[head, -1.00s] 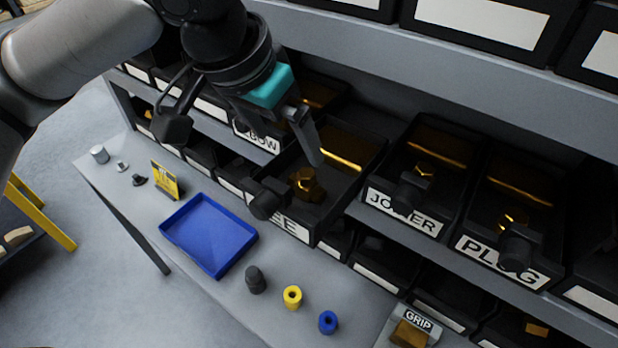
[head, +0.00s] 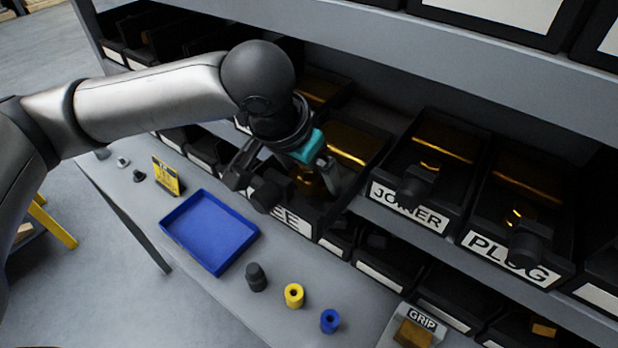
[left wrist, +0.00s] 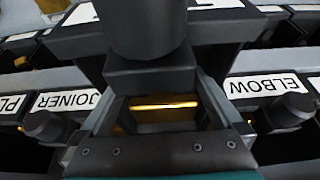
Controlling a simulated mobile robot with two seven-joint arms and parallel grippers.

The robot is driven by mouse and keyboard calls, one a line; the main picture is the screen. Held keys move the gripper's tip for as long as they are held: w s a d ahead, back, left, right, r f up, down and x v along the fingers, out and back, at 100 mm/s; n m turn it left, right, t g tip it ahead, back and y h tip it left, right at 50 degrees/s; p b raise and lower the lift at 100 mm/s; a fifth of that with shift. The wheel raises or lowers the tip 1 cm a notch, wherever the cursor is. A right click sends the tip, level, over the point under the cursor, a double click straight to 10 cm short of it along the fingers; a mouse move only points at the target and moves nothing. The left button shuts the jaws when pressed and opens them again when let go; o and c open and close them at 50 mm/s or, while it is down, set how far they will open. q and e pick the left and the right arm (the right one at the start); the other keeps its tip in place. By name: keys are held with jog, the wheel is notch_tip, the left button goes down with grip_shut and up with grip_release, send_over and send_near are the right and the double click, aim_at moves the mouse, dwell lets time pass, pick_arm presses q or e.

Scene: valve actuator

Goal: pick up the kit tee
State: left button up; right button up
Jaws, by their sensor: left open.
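The brass tee (head: 309,184) lies in the black TEE bin (head: 318,222) on the shelf, partly hidden by my left gripper. My left gripper (head: 285,184) is open and reaches down into this bin, with its fingers spread to either side of the tee. I cannot tell whether they touch it. In the left wrist view, a bright brass strip (left wrist: 163,105) shows between the fingers, while dark parts hide most of the tee. My right gripper is not in view.
The JOINER bin (head: 407,219) and PLUG bin (head: 505,260) stand to the right, each with a dark knob in front. A blue tray (head: 208,232) lies on the bench below, near a black, a yellow (head: 293,296) and a blue cylinder (head: 329,321).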

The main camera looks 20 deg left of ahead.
pick_arm(q)
jog(key=shift+c, duration=0.4)
jog(key=c, duration=1.2)
jog(key=shift+r, duration=0.2)
jog(key=shift+c, duration=0.2)
notch_tip(320, 180, up, 20)
jog(key=p, duration=0.2)
jog(key=shift+f+p, duration=0.2)
jog(key=shift+p, duration=0.1)
